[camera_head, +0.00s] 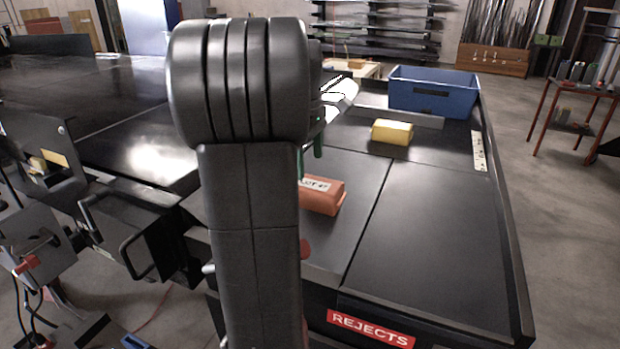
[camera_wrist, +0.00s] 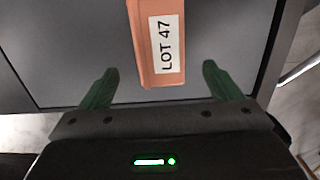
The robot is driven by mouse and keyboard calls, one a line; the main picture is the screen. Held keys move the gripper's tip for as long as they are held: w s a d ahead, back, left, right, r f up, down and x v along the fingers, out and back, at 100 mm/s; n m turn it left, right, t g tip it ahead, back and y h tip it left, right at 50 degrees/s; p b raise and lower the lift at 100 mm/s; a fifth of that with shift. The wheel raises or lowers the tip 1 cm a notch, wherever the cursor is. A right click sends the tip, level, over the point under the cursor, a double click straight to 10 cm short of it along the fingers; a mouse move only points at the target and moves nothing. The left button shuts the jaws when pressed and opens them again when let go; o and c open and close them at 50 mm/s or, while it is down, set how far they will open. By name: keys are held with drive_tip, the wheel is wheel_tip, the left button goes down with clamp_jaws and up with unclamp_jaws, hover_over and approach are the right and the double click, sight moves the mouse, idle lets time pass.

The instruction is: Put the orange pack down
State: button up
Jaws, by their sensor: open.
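The orange pack (camera_head: 323,196) lies on the dark table surface, left of the seam, partly hidden behind my arm in the head view. In the wrist view the orange pack (camera_wrist: 147,62) has a white label reading "LOT 47". My gripper (camera_wrist: 158,84) is open, with its two green fingers spread wide on either side of the pack's near end. Clear gaps show between each finger and the pack. In the head view the green fingers (camera_head: 310,160) show just behind the pack, partly hidden by my arm.
A yellow pack (camera_head: 392,132) lies farther back on the table. A blue bin (camera_head: 433,92) stands at the far end. A red "REJECTS" sign (camera_head: 370,328) marks the table's near edge. The right part of the table (camera_head: 440,235) is bare, with a raised rim along its right side.

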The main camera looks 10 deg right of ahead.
drive_tip(key=shift+a+r, duration=0.1)
drive_tip(key=shift+r, duration=1.6)
